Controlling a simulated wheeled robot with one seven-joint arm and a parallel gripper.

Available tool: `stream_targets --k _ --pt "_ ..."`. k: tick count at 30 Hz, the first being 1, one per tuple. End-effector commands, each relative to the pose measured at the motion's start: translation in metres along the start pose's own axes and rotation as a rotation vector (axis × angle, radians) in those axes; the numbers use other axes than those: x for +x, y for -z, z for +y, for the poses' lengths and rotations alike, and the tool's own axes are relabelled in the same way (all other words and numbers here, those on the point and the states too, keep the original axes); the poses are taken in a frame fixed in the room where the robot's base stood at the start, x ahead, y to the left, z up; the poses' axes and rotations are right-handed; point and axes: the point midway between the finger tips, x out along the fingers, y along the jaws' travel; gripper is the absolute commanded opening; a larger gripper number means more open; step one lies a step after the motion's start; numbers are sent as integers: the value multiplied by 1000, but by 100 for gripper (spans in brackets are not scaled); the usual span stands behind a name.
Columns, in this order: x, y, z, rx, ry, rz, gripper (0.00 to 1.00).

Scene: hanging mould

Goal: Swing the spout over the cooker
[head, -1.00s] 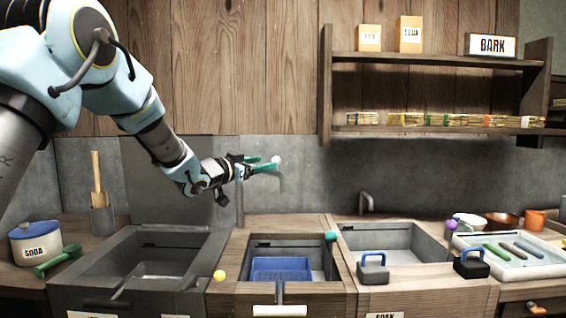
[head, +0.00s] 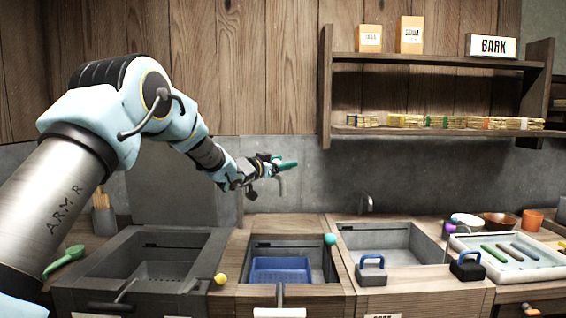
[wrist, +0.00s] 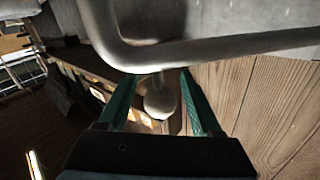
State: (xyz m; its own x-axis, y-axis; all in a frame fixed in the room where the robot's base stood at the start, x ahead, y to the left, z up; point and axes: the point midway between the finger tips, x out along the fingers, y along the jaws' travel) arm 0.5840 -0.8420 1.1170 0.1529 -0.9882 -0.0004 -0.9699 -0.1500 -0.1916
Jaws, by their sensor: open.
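The spout (head: 282,187) is a grey bent pipe at the back wall, with its downturned end above the middle basin. In the wrist view the pipe (wrist: 215,50) bends across the top, and a pale round knob (wrist: 160,103) hangs on a stem between my fingers. My gripper (head: 284,162) is open, with green fingers at the spout; in the wrist view its fingers (wrist: 158,76) stand either side of the knob. I cannot tell whether they touch it. The dark grey vat (head: 205,265) at left looks like the cooker; its label is not readable.
A middle basin holds a blue basket (head: 280,269). A white tray (head: 510,270) lies farther right. A shelf (head: 430,132) with packets hangs above. Air over the dark vat is clear.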

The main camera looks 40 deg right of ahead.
Motion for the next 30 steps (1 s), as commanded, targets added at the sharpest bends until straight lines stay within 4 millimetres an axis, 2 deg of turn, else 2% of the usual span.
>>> stream_targets --k 2,19,30 --pt "0 0 0 0 0 0 64" --pt "0 0 0 0 0 0 0" --pt "0 0 0 0 0 0 0"
